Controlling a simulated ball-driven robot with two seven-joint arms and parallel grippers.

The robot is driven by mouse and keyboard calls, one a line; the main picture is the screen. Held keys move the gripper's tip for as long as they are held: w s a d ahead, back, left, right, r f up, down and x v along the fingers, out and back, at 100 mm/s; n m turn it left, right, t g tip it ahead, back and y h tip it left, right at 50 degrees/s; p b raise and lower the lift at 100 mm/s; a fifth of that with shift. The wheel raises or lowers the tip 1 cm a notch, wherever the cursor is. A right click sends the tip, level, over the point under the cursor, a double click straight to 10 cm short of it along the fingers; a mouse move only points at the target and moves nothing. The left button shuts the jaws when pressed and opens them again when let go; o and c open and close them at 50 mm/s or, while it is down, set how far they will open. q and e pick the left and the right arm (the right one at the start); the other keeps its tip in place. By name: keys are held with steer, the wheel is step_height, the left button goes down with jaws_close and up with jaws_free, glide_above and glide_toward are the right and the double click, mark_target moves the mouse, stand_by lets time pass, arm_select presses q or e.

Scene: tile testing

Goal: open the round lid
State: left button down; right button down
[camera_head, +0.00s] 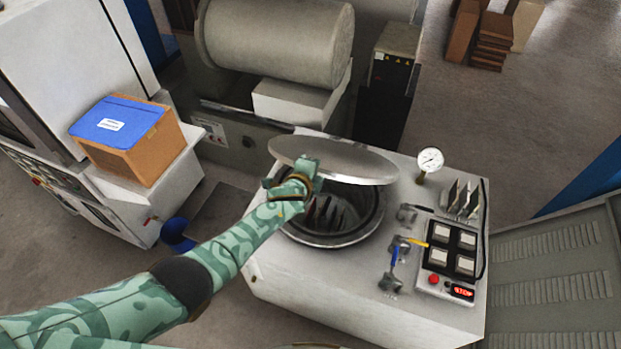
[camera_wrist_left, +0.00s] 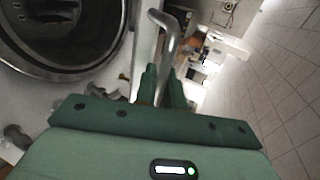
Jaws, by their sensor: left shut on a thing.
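The round metal lid (camera_head: 345,160) is raised and tilted above the round chamber (camera_head: 335,238) of the white machine. Dark slotted parts show inside the chamber, which also appears at the upper left of the left wrist view (camera_wrist_left: 95,62). My left gripper (camera_head: 303,172) is at the lid's left front edge. In the left wrist view my left gripper's fingers (camera_wrist_left: 160,88) are shut on a bent metal handle (camera_wrist_left: 172,40). The gripper hides where the handle joins the lid. My right gripper is in neither view.
Right of the chamber, the machine top carries a pressure gauge (camera_head: 430,160), valves with blue and yellow levers (camera_head: 397,250), and a switch panel (camera_head: 452,248). A large cylinder machine (camera_head: 275,40) stands behind. A cardboard box with blue top (camera_head: 125,135) sits at left.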

arm_select(q)
steer(key=shift+w+d+r, duration=0.1)
steer(key=shift+w+r, duration=0.1)
steer(key=shift+r, duration=0.1)
steer(key=c, duration=1.6)
jaws_free()
steer(key=shift+f, duration=0.1)
